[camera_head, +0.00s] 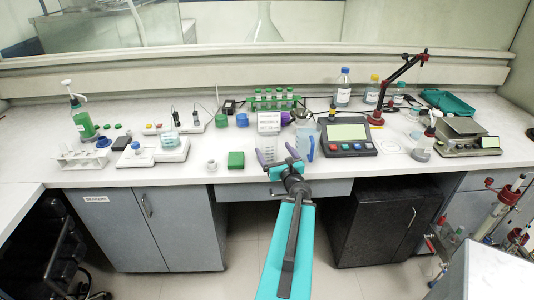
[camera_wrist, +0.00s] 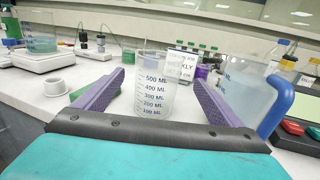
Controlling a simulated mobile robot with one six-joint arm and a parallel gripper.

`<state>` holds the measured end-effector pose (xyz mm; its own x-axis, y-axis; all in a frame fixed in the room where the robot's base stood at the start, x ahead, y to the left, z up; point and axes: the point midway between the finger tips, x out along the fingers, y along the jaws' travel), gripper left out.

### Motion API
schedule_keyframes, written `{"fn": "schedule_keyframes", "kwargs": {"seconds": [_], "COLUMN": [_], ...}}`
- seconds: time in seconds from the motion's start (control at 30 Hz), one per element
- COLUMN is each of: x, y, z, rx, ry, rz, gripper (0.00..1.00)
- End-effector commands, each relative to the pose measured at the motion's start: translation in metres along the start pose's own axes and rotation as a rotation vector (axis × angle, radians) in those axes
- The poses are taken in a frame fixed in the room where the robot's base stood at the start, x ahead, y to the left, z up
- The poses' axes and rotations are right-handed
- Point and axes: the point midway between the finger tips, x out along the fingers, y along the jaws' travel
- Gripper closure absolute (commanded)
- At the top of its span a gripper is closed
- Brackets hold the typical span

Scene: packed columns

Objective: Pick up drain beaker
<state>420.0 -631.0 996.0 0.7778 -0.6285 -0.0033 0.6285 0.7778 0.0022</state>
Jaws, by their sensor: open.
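A clear graduated beaker (camera_wrist: 154,85), which looks like the drain beaker, stands upright on the bench in the wrist view. Its printed scale reads up to 500 ML and it looks empty. My gripper (camera_wrist: 155,88) is open, with its purple fingers on either side of the beaker and visible gaps between. In the head view my gripper (camera_head: 276,154) reaches over the bench's front edge. The beaker (camera_head: 269,150) shows only faintly there, partly hidden by the fingers and in front of a white label card (camera_head: 269,122).
A clear jug with a blue handle (camera_wrist: 279,103) stands close to the right finger. A control box with a screen (camera_head: 348,137) is further right. A small white cup (camera_wrist: 55,87) is left. Green-capped tubes in a rack (camera_head: 272,103) stand behind.

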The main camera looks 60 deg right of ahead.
Motion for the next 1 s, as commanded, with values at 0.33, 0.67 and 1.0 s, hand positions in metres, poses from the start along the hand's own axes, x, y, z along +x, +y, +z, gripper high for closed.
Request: {"fn": "schedule_keyframes", "kwargs": {"seconds": [0.33,0.67,1.0], "x": [0.006,0.011,0.016], "y": [0.0,0.0,0.0], "z": [-0.003,-0.003,-0.002], "rx": [-0.001,-0.002,-0.004], "ry": [0.0,0.0,-0.003], "rz": [0.001,-0.001,-0.005], "gripper": [0.1,0.1,0.1]}}
